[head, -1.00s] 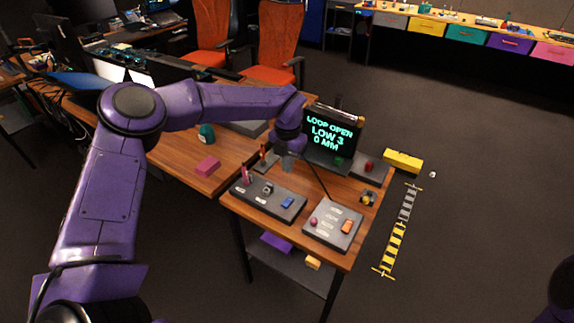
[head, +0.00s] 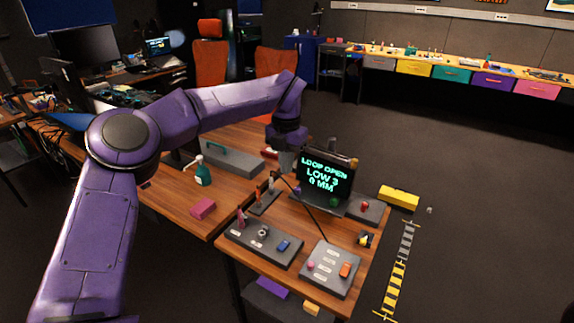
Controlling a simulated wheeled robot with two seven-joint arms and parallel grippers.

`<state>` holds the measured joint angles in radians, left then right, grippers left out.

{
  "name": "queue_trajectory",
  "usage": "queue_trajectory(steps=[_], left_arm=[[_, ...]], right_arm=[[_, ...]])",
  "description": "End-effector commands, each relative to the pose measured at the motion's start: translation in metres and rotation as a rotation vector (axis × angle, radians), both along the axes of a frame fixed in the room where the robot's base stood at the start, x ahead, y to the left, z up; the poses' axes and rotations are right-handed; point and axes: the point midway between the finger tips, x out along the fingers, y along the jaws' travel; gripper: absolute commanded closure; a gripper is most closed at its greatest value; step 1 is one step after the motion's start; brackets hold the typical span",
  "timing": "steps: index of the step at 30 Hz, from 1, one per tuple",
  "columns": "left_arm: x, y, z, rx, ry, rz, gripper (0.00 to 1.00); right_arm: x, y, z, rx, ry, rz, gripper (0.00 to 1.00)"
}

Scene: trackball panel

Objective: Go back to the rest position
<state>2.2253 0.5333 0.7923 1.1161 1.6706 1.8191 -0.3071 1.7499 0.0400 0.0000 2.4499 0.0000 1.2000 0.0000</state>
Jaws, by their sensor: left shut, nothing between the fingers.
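My left arm reaches in from the left, and its gripper (head: 282,168) is above the back left part of the small wooden table (head: 262,286), close to the left side of the display screen. The gripper is shut and empty; its fingertips are small and hard to make out. The dark screen (head: 324,179) shows green text reading "LOOP OPEN LOW 3 0 MM". A grey panel (head: 330,284) with a pink ball and an orange switch lies at the table's front right. Another grey panel (head: 252,250) with a blue switch lies at its left. My right gripper is out of view.
A pink block (head: 203,208), a green spray bottle (head: 203,175) and a grey toolbox (head: 228,158) stand on the adjoining desk, beneath or near my left arm. A yellow box (head: 399,196) is on the floor at right. The floor further right is clear.

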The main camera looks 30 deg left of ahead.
Motion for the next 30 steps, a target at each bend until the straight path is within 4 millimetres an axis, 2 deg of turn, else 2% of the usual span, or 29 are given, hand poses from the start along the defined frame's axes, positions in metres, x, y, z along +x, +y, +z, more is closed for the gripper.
queue_trajectory(steps=[13, 15, 17, 20, 21, 23, 24, 26, 27, 29, 30], left_arm=[[0.002, 0.0, 0.0, 0.003, -0.009, 0.009, 1.0], [0.01, 0.009, -0.003, 0.077, -0.059, -0.005, 1.0], [0.013, 0.021, -0.019, 0.214, -0.097, -0.069, 1.0], [0.01, 0.032, -0.078, 0.57, -0.132, -0.341, 1.0], [0.004, 0.032, -0.111, 0.71, -0.132, -0.509, 1.0], [-0.012, 0.024, -0.162, 0.867, -0.126, -0.791, 1.0], [-0.028, 0.017, -0.193, 0.931, -0.119, -0.968, 1.0], [-0.056, 0.006, -0.235, 0.974, -0.103, -1.219, 1.0], [-0.079, 0.0, -0.261, 0.979, -0.089, -1.372, 1.0], [-0.117, -0.008, -0.296, 0.958, -0.067, -1.581, 1.0], [-0.144, -0.012, -0.316, 0.928, -0.051, -1.712, 1.0]], right_arm=[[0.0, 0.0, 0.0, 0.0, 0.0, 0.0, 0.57], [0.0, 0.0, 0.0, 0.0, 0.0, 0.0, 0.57], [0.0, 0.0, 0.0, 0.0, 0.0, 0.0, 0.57], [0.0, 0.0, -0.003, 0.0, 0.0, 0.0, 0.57], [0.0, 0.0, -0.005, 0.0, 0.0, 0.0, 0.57], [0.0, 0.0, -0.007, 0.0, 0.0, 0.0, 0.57], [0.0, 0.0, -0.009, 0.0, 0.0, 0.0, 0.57], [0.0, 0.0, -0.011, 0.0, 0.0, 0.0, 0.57], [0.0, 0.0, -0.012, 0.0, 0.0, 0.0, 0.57], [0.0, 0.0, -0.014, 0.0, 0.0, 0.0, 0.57], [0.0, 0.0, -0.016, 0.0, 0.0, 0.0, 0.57]])
